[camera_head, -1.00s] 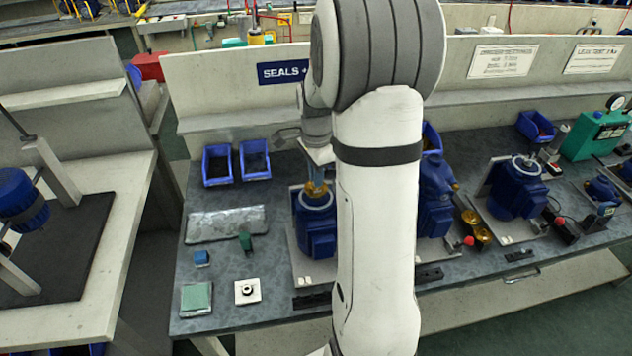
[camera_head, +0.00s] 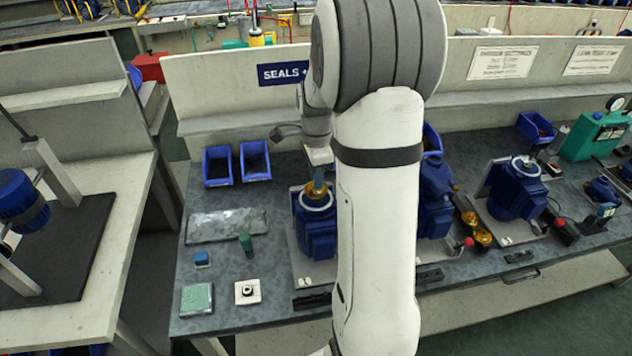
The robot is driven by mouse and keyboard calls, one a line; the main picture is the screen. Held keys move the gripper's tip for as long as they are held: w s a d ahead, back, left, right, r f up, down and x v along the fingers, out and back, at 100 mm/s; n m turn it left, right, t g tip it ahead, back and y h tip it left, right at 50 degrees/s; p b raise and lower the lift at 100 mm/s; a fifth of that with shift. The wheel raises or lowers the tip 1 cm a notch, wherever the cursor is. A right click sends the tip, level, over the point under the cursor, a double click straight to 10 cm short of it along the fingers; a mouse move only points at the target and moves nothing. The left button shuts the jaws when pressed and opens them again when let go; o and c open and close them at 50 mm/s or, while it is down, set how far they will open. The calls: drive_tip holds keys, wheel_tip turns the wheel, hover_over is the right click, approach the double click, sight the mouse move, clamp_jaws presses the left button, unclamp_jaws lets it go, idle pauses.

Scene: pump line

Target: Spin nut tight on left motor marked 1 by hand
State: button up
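The left motor (camera_head: 316,232) is a dark blue housing on a pale plate, partly hidden behind my arm. A pale ring (camera_head: 305,204) lies around its top, with a small brass-coloured nut (camera_head: 315,193) at the centre. My gripper (camera_head: 318,184) points down from above, with its fingertips at the nut. The fingers are small and seen nearly edge-on, so I cannot tell whether they grip the nut or stand open around it. I cannot read a number on this motor.
More blue motors (camera_head: 514,190) stand to the right, one partly behind my arm. Two blue bins (camera_head: 218,166) stand at the back left.

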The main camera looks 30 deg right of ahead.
drive_tip(key=shift+r+p, duration=1.3)
drive_tip(key=shift+r, duration=0.75)
drive_tip(key=shift+s+a+r, duration=0.1)
drive_tip(key=shift+a+r, duration=0.1)
drive_tip(key=s+a+r+n+t, duration=0.1)
drive_tip(key=s+a+r+n, duration=0.3)
drive_tip(key=s+a+n, duration=0.3)
drive_tip(key=s+a+r+n+t, duration=0.2)
drive_tip(key=s+a+r+n, duration=0.3)
drive_tip(key=s+n, duration=0.7)
drive_tip(key=shift+s+a+n, duration=0.25)
drive_tip(key=shift+a+n, duration=0.45)
drive_tip(key=shift+a, duration=0.3)
drive_tip(key=shift+c, duration=0.6)
